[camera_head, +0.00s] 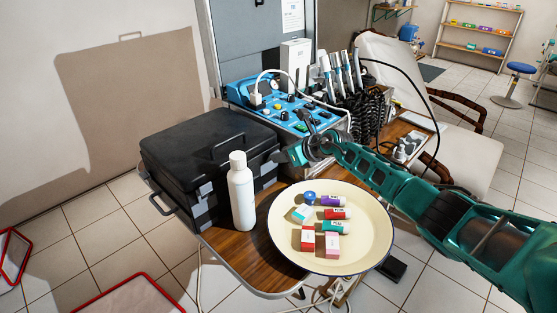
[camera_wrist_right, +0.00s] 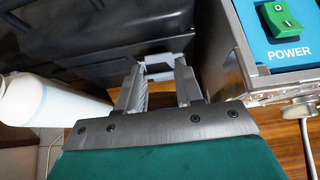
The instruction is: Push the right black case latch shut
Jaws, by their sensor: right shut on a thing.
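The black case (camera_head: 205,150) lies closed on the wooden table, left of the blue dental unit. A grey latch (camera_head: 204,205) shows on its front, left of the white bottle. My right gripper (camera_head: 281,157) reaches in from the right to the case's right front. In the wrist view my right gripper (camera_wrist_right: 160,78) has its fingers at a grey latch (camera_wrist_right: 165,64) on the case's side (camera_wrist_right: 80,45). The fingers stand a little apart with the latch between their tips. Whether the latch is fully flat against the case is hard to tell. My left gripper is not in view.
A white bottle (camera_head: 241,190) stands close in front of the case. A cream tray (camera_head: 373,235) with small boxes and vials lies below my right arm. The blue dental unit (camera_head: 290,117) stands close on the right of the case; its metal corner (camera_wrist_right: 222,75) is near my fingers.

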